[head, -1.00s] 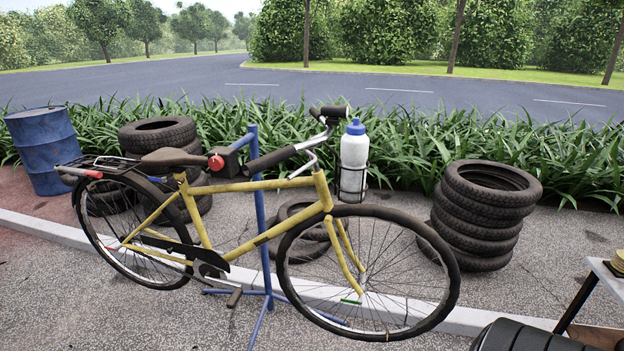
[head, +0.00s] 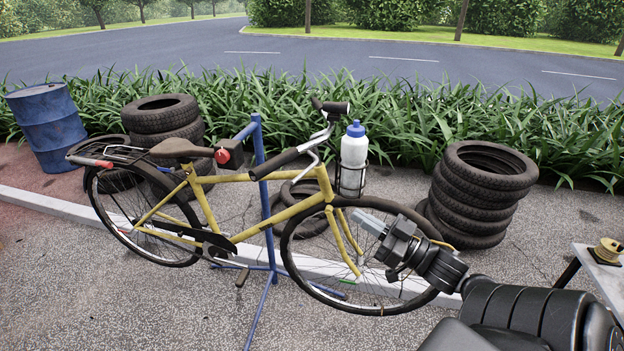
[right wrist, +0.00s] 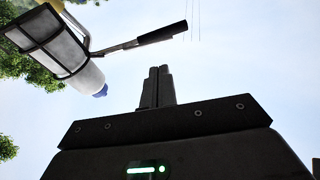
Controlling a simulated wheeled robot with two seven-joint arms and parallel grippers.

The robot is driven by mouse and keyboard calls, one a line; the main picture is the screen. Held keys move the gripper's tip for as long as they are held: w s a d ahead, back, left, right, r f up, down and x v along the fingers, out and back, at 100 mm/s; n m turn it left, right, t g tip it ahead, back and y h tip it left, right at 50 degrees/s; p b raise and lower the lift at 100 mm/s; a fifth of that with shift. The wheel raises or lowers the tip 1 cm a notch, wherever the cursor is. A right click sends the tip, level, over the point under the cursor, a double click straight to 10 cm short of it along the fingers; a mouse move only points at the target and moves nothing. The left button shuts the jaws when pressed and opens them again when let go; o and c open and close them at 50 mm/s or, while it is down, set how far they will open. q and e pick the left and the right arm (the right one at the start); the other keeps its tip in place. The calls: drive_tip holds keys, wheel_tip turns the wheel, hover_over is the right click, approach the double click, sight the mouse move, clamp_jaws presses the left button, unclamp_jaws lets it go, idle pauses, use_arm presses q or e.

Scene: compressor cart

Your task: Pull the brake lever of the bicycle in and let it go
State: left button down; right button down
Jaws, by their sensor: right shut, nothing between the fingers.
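The yellow bicycle (head: 250,178) is held upright, its front wheel at the right in the head view. Its handlebar has a dark near grip (head: 280,162) and a far grip (head: 336,109). One dark grip also shows in the right wrist view (right wrist: 160,35). I cannot clearly make out the brake lever against the handlebar. My right gripper (head: 368,222) is shut and empty, in front of the front wheel's upper part, below and right of the near grip. Its closed fingers show in the wrist view (right wrist: 160,74), apart from the grip. My left gripper is out of view.
A white bottle (head: 353,160) with a blue cap sits in a cage by the handlebar. A blue stand (head: 267,240) holds the bicycle. Tyre stacks (head: 478,195) and a blue barrel (head: 47,128) stand behind. A table corner (head: 596,262) is at the right.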

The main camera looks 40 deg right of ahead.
drive_tip(key=shift+r, duration=0.2)
drive_tip(key=p, duration=0.5)
approach(305, 172)
drive_tip(key=w+a+r, duration=0.1)
drive_tip(key=w+a, duration=0.3)
drive_tip(key=w, duration=0.2)
drive_tip(key=shift+s, duration=0.2)
